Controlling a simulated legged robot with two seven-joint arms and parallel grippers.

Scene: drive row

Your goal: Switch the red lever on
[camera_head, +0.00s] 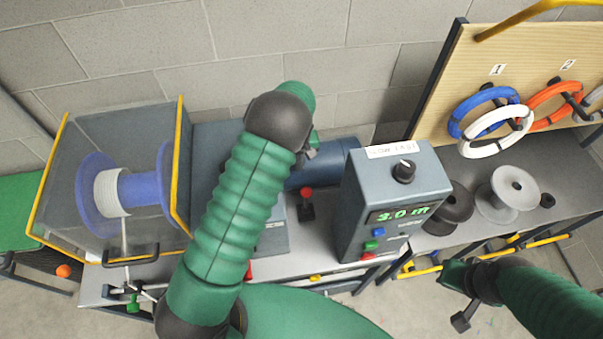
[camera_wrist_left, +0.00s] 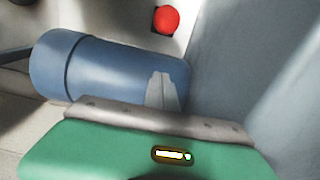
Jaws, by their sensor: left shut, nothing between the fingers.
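The red lever (camera_head: 306,192) has a red ball knob above a small black base. It stands on the grey bench between the blue motor cylinder and the control box. Its knob also shows at the top of the left wrist view (camera_wrist_left: 166,19). My left gripper (camera_head: 312,152) is mostly hidden behind its own wrist in the head view, above and behind the lever. In the left wrist view its pale fingers (camera_wrist_left: 162,88) are together and empty, in front of the blue cylinder and apart from the knob. My right gripper (camera_head: 461,318) hangs at the lower right, away from the lever.
The control box (camera_head: 345,220) stands close to the lever's right, with a dial, a "3.0 m" display and buttons. The blue cylinder (camera_wrist_left: 110,70) lies behind the lever. A guarded blue spool (camera_head: 148,188) is at left. Rings (camera_head: 487,100) hang on a board at right.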

